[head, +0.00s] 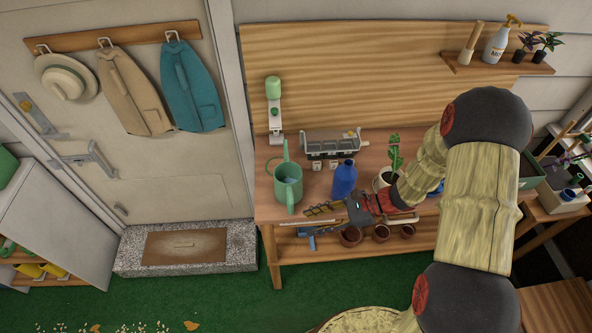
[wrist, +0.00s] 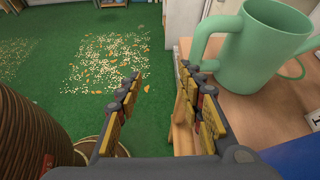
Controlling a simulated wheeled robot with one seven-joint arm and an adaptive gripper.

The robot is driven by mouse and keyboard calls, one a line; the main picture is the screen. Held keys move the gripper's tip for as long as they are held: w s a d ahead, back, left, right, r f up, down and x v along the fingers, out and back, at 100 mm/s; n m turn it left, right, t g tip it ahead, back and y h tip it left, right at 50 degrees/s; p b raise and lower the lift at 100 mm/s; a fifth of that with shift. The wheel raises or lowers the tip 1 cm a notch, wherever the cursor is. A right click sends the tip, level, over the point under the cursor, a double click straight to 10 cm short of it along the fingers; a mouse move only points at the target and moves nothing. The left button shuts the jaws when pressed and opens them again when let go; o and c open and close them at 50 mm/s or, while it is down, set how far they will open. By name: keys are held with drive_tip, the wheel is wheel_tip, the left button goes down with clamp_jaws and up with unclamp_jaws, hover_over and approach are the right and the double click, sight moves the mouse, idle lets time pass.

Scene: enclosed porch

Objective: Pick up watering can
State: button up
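The green watering can (head: 289,186) stands upright at the left end of the wooden potting bench (head: 265,213). In the wrist view the watering can (wrist: 262,50) is at the upper right, with its handle facing my gripper. My gripper (head: 308,211) is beside the bench's front edge, just right of and below the can in the head view. In the wrist view my gripper (wrist: 158,78) has its two fingers spread apart with nothing between them. Green floor shows through the gap. The fingers appear apart from the can.
A blue bottle (head: 344,179) stands right of the can, near my gripper. A grey tray (head: 334,143) sits behind, and a potted plant (head: 394,158) is further right. Pots (head: 350,236) stand on the lower shelf. The green floor (head: 190,290) left of the bench is mostly open.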

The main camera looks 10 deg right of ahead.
sight(290, 206)
drive_tip(key=w+r+m+t, duration=0.2)
drive_tip(key=w+r, duration=0.1)
drive_tip(key=w, duration=0.2)
drive_tip(key=shift+y, duration=0.3)
drive_tip(key=shift+b+x, duration=0.6)
drive_tip(key=shift+x, duration=3.3)
drive_tip(key=shift+s, duration=0.1)
drive_tip(key=shift+c, duration=1.4)
clamp_jaws()
